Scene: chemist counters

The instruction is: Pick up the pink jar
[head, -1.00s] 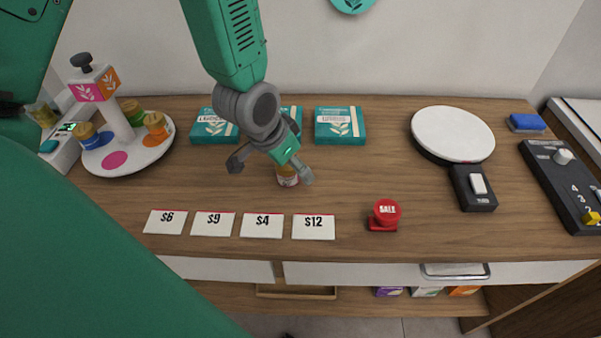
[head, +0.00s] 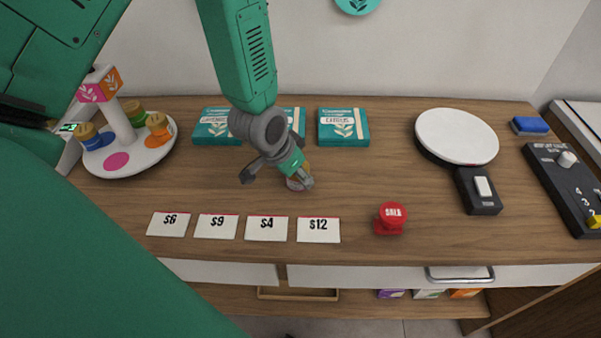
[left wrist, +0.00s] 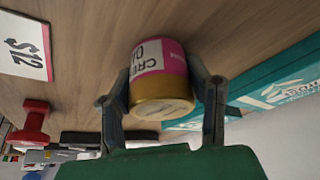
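The pink jar (left wrist: 158,62) has a gold lid, a pink label and a white patch with lettering. In the left wrist view it lies between the two fingers of my left gripper (left wrist: 162,92), the lid toward the palm. The fingers are spread on both sides, very close to it; I cannot tell whether they touch it. In the head view the jar (head: 299,183) stands on the counter, mostly hidden behind my left gripper (head: 278,178). My right gripper is not clearly visible.
Price cards (head: 318,229) and a red sale button (head: 390,218) lie in front on the wooden counter (head: 360,180). Teal boxes (head: 343,126) stand behind. A round white stand (head: 145,155) with several jars is at left; a white disc (head: 456,135) is at right.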

